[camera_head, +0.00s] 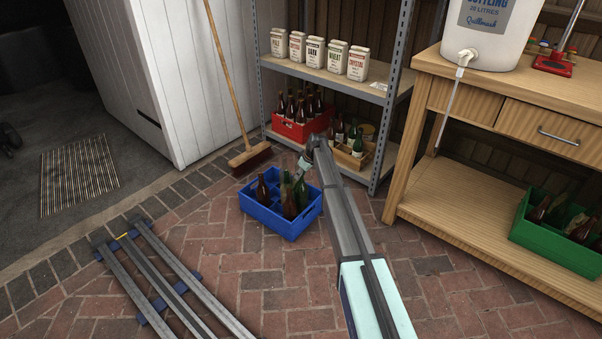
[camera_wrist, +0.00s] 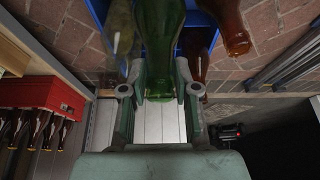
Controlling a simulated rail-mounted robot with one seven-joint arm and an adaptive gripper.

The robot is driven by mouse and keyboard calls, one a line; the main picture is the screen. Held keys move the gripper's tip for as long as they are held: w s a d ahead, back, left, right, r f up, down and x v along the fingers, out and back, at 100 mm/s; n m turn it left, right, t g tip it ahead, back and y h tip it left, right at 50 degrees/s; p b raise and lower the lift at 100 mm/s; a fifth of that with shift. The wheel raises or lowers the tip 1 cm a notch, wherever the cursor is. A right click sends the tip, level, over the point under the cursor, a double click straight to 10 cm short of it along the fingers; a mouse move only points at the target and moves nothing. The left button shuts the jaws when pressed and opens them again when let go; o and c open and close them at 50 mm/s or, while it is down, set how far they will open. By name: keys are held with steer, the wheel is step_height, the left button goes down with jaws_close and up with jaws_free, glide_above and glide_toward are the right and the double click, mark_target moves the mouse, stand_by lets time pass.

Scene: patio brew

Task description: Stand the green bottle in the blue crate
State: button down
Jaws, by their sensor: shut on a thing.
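A green bottle (camera_wrist: 159,42) is between the two fingers of my gripper (camera_wrist: 160,91) in the wrist view, and the gripper is shut on it. The blue crate (camera_head: 264,215) stands on the brick floor in the head view. Its blue wall (camera_wrist: 97,12) also shows beyond the held bottle in the wrist view. Brown bottles (camera_head: 263,188) and dark green glass show in the crate. I cannot tell whether the held bottle's lower end touches the crate.
A red crate of bottles (camera_head: 289,130) and a wooden crate (camera_head: 347,159) sit on the low shelf behind. A broom (camera_head: 249,155) leans at the left. A green crate (camera_head: 548,245) is on the bench's lower board. Metal rails (camera_head: 157,265) lie at the front left.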

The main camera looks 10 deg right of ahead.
steer(key=shift+f+b, duration=0.55)
steer(key=shift+f, duration=1.95)
steer(key=c, duration=0.9)
jaws_free()
steer(key=shift+o, duration=0.2)
steer(key=p+v, duration=0.3)
steer(key=v, duration=0.9)
steer(key=shift+p, duration=0.3)
